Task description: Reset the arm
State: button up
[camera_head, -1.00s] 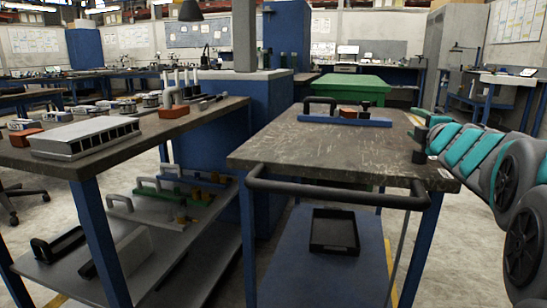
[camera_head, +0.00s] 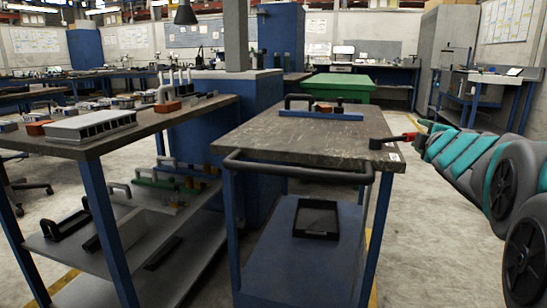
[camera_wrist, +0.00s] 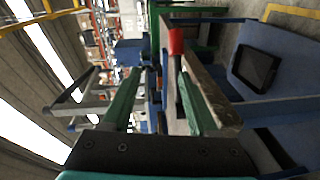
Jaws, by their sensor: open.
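My teal and grey arm reaches in from the right in the head view. My gripper (camera_head: 424,139) is at the near right corner of the cart's worktop (camera_head: 310,140). In the wrist view my gripper (camera_wrist: 157,90) shows two green fingers spread apart. A red-ended part (camera_wrist: 176,41) shows near the right finger; I cannot tell whether it touches. In the head view a red piece (camera_head: 407,137) lies beside a black fitting (camera_head: 376,143) at that corner. A blue bar (camera_head: 322,115) with a dark handle and an orange-brown block sits at the worktop's far edge.
The cart has a push handle (camera_head: 300,173) in front and a dark tray (camera_head: 316,218) on its lower shelf. A bench with parts (camera_head: 92,126) stands on the left. A green table (camera_head: 338,86) is behind. Open floor shows right of the cart.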

jog(key=s+a+f+m+g+p, duration=0.1)
jog(key=s+a+f+m+g, duration=0.2)
jog(key=s+f, duration=0.35)
jog(key=s+a+f+m+g+h+p, duration=0.1)
jog(key=s+f+m+g, duration=0.3)
jog(key=s+f, duration=0.25)
jog(key=s+a+f+m+g+p, duration=0.1)
jog(key=s+a+f+m+g, duration=0.25)
jog(key=s+f, duration=0.3)
jog(key=s+a+f+m+g+y, duration=0.1)
jog(key=s+a, duration=0.3)
jog(key=s, duration=0.4)
jog(key=s+a+f+m+g+y+p, duration=0.1)
jog(key=s+a+f+g, duration=0.3)
jog(key=s, duration=0.4)
jog(key=s+a+f+m+g+y+p, duration=0.1)
jog(key=s+a, duration=0.3)
jog(key=s, duration=0.5)
jog(key=shift+a+f+m+g+y, duration=0.3)
jog(key=shift+f+m+g+y, duration=0.15)
jog(key=shift+f+g, duration=0.45)
